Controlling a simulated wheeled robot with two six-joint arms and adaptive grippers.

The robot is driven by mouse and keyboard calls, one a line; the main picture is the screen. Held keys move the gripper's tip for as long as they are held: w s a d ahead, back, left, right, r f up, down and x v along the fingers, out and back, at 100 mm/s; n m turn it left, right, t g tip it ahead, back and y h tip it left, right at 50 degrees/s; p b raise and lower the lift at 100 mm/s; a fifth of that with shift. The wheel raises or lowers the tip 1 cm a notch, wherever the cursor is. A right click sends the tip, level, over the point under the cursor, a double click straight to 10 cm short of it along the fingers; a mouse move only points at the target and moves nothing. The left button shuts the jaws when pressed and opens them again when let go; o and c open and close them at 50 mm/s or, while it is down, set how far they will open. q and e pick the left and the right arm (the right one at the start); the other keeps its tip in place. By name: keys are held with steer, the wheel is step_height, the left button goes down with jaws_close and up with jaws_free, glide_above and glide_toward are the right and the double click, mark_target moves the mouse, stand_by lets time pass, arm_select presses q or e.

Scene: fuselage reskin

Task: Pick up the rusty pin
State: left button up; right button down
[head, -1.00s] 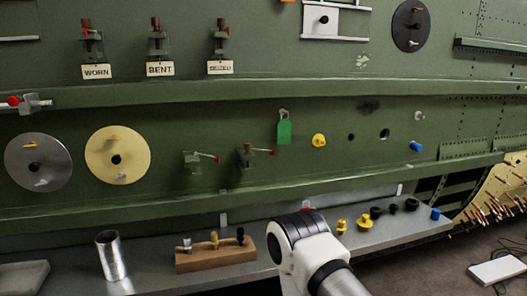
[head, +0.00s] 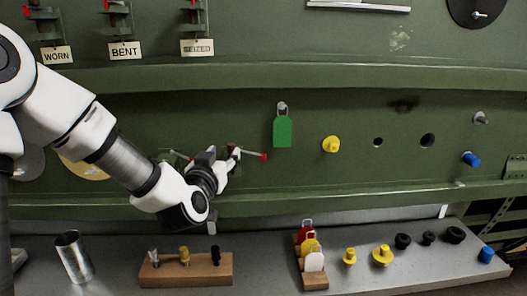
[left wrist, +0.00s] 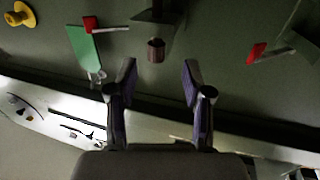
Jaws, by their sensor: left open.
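A brown, rusty-looking cylinder (left wrist: 156,50), which seems to be the rusty pin, sticks out of a bracket (left wrist: 158,20) on the green panel in the left wrist view. My left gripper (left wrist: 158,78) is open, its two fingers apart on either side of the pin's line. The pin shows just beyond the fingertips, and nothing is held. In the head view my left gripper (head: 232,158) is at the right-hand bracket with the red-tipped lever (head: 258,156), and hides the pin. My right gripper is not in view.
A second red-tipped lever (left wrist: 258,52) is at the right in the left wrist view. A green tag (head: 283,130) and yellow knob (head: 331,145) are right of the gripper. Below, the grey shelf (head: 262,278) holds a metal cup (head: 75,258), a wooden block (head: 185,270) and several small parts.

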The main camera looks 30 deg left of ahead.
mark_target(229, 151)
arm_select(q)
steer(key=x, duration=0.2)
steer(key=p+x, duration=0.1)
steer(key=x, duration=0.1)
steer(key=d+p+x, duration=0.1)
steer(key=x, duration=0.1)
steer(key=shift+w+f, duration=0.2)
steer(key=shift+f, duration=0.2)
steer(key=shift+s+a, duration=0.25)
steer(key=shift+s, duration=0.1)
steer(key=shift+c, duration=0.3)
steer(key=shift+s+a+r, duration=0.1)
steer(key=shift+s, duration=0.05)
steer(key=c, duration=0.6)
jaws_close()
steer(key=shift+d, duration=0.2)
